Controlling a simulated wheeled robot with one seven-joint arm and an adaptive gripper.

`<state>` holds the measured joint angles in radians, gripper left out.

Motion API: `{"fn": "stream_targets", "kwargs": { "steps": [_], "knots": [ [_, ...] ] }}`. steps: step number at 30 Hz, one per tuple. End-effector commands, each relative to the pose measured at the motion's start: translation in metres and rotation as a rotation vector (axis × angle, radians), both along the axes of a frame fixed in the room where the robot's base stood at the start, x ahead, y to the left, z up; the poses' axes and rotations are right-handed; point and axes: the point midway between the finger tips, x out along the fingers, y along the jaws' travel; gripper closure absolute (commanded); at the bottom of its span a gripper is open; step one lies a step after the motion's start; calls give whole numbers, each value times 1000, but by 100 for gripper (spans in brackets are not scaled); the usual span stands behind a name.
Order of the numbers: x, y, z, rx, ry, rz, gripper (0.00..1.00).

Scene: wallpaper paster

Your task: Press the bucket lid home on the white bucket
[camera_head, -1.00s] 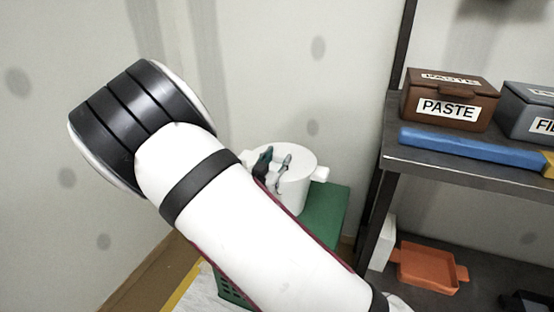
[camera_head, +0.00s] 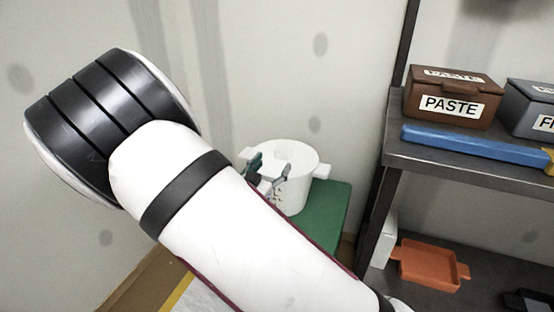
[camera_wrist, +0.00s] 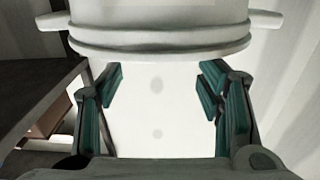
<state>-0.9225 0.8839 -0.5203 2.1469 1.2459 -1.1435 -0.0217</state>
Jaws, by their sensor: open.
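The white bucket (camera_head: 297,190) stands upright on a green crate, with a white side lug showing at right. Its white lid (camera_head: 303,154) is on top, with a small raised block near the middle. I cannot tell whether the lid is fully down all round. My gripper (camera_head: 270,167) is open and empty at the bucket's near left side, by the rim. In the wrist view the bucket (camera_wrist: 160,15) fills the top edge, with banded rim and two lugs. The gripper's teal-padded fingers (camera_wrist: 160,86) are spread apart, with only pale wall between them.
The green crate (camera_head: 330,208) has bare top right of the bucket. A dark shelf (camera_head: 470,165) stands at right with a brown PASTE box (camera_head: 452,97), a grey box (camera_head: 533,108) and a blue bar (camera_head: 474,145). An orange tray (camera_head: 429,265) lies below. My arm hides the lower left.

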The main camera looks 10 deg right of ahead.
Motion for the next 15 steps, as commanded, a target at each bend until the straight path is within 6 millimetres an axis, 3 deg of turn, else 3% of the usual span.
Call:
{"fn": "stream_targets", "kwargs": {
  "steps": [6, 15],
  "knots": [
    [-34, 26, 0, 0, 2, 4, 39],
    [-54, 38, -1, -2, 1, 0, 39]
  ]
}}
